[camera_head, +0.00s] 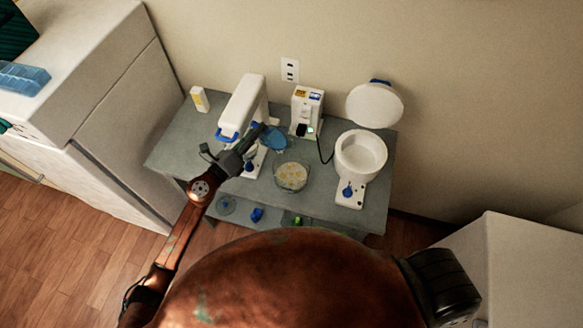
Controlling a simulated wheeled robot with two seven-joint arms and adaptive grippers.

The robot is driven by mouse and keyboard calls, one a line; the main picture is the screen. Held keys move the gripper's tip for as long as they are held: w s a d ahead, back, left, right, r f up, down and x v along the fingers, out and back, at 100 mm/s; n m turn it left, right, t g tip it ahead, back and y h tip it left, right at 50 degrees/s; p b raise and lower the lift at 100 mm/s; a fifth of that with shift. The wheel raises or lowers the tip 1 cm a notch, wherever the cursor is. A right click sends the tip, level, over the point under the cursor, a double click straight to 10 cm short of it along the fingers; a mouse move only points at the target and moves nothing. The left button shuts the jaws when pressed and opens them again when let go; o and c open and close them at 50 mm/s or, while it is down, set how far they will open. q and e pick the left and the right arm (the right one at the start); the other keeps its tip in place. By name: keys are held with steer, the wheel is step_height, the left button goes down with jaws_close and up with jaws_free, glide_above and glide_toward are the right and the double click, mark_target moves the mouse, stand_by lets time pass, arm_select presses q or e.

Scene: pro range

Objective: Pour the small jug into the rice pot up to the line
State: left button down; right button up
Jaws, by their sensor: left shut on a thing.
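The rice pot (350,173) is a white round cooker on the right of the grey table, with its white lid (375,106) raised behind it. Its inside looks pale; the line cannot be made out. My left gripper (261,130) reaches over the table, in front of a white stand-like machine. It is shut at the edge of a translucent blue round vessel (275,139), which appears to be the small jug. The vessel is left of the pot and apart from it. The gripper partly hides it, and its fill level cannot be read. My right gripper is out of view.
A clear bowl with yellowish contents (291,177) stands at the table's front middle. The white machine (244,103) and a small white device (306,108) with a black cable stand behind. A yellow-white carton (199,99) is back left. Small blue and green items lie on a lower shelf.

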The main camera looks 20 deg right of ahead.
mark_target(266, 135)
arm_select(q)
steer(key=f+b, duration=0.3)
steer(key=b, duration=0.1)
steer(key=shift+s+m, duration=0.2)
steer(key=shift+m, duration=0.2)
stand_by(0.4)
steer(key=shift+d, duration=0.1)
steer(key=shift+s+d+r+m+h+b, duration=0.2)
steer(key=shift+s+r+m+h+b, duration=0.25)
steer(key=shift+m+b, duration=0.4)
stand_by(1.3)
steer(key=shift+s+d+f+m+b, duration=0.15)
steer(key=shift+s+m+b, duration=0.25)
steer(key=shift+m+b, duration=0.4)
stand_by(1.2)
